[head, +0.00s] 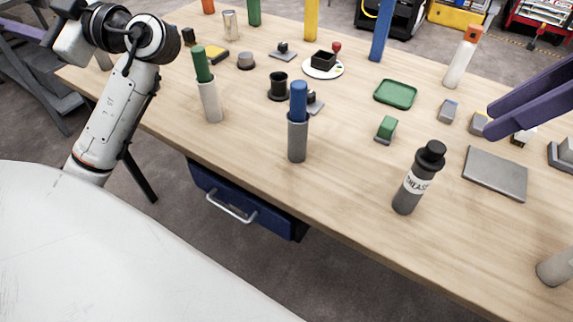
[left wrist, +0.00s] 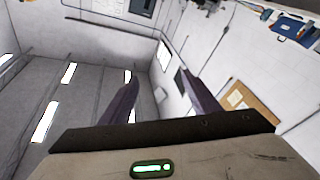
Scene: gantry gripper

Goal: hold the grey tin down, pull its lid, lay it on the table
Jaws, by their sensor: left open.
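A grey cylinder (head: 297,142) with a blue upper part (head: 299,101) stands upright near the table's front edge, in the middle of the head view. It best fits the grey tin with its lid, and the blue part sits on top of it. My right gripper (head: 489,125) comes in from the right edge, with its two purple fingers apart and nothing between them, well away from the tin. My left gripper (left wrist: 160,100) is open and empty in the left wrist view, which faces walls and ceiling. In the head view my left arm is raised at the left, away from the tin.
A green-topped white cylinder (head: 209,98) stands left of the tin, and a dark grease bottle (head: 413,184) stands right of it. A black cup (head: 278,84) is just behind. A flat grey plate (head: 495,174) lies at the right. Bare table lies between tin and bottle.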

